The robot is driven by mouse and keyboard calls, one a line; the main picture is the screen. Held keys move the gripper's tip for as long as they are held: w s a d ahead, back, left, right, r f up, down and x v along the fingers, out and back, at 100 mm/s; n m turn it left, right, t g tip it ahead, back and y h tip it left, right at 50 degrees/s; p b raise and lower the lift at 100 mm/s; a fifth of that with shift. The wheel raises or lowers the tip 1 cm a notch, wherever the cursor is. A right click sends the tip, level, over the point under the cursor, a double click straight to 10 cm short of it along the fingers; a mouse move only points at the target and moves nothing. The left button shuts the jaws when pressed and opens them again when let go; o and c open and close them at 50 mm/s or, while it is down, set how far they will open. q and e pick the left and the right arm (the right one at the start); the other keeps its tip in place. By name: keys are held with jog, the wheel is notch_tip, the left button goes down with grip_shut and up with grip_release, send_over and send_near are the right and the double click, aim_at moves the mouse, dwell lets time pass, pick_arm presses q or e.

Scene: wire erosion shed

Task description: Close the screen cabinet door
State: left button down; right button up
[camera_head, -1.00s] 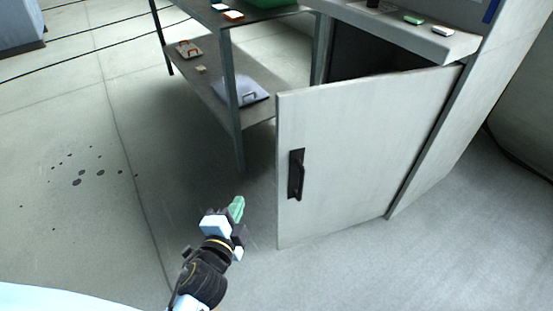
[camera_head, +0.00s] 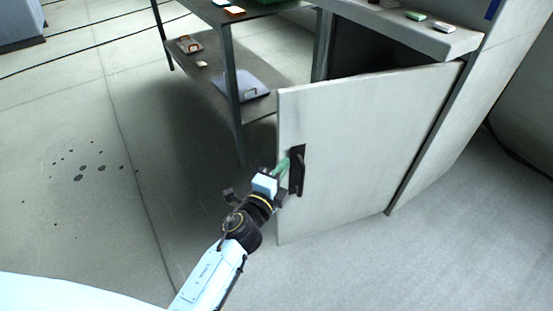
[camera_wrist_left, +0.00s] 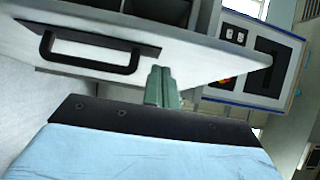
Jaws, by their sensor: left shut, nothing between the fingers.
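The screen cabinet door (camera_head: 362,145) is pale grey and stands open, with the dark cabinet opening (camera_head: 372,48) showing above and behind it. Its black handle (camera_head: 297,171) is near the door's free left edge. My left gripper (camera_head: 283,166) is shut and empty, with green fingertips just left of the handle in the head view. In the left wrist view the green fingers (camera_wrist_left: 161,88) point at the door face, beside the black handle (camera_wrist_left: 92,52). I cannot tell whether they touch the door. My right gripper is not in view.
A dark metal shelf table (camera_head: 232,75) stands behind the door's free edge, with a grey lidded item (camera_head: 240,86) on its lower shelf. A ledge (camera_head: 432,38) with small blocks overhangs the opening. The floor (camera_head: 70,220) at left is clear. A panel with buttons (camera_wrist_left: 245,60) shows in the wrist view.

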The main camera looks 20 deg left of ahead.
aim_at(283, 149)
pick_arm(q)
jog(key=shift+w+a, duration=1.2)
jog(key=shift+w, duration=0.05)
